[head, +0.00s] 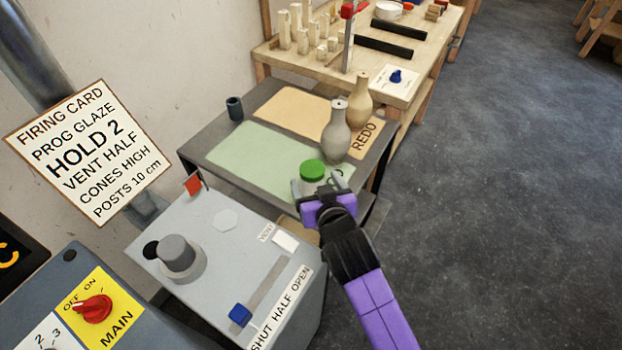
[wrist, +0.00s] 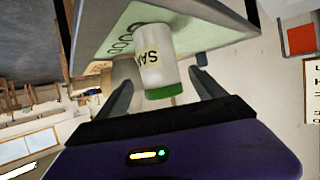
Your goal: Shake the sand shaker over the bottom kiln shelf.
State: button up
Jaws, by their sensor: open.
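The sand shaker is a pale jar with a green lid (head: 312,169). It stands upright at the near right corner of the green mat on the dark table. In the wrist view the shaker (wrist: 157,62) shows a label whose visible letters read "SA". My gripper (head: 317,190) is open right at the shaker. In the wrist view my gripper (wrist: 162,82) has one finger on each side of the shaker's lid end, with gaps showing on both sides. I cannot make out the bottom kiln shelf in either view.
Two vases, grey (head: 336,135) and tan (head: 358,95), stand behind the shaker near the "REDO" mat. A small dark cup (head: 235,108) stands at the table's back left. A grey box with a vent slider (head: 240,315) is in front. Open floor lies to the right.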

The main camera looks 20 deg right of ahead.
jog(key=shift+f+x, duration=0.1)
jog(key=shift+x, duration=1.6)
jog(key=shift+f+x, duration=0.15)
jog(key=shift+x, duration=1.5)
jog(key=shift+s, duration=0.1)
jog(key=c, duration=1.7)
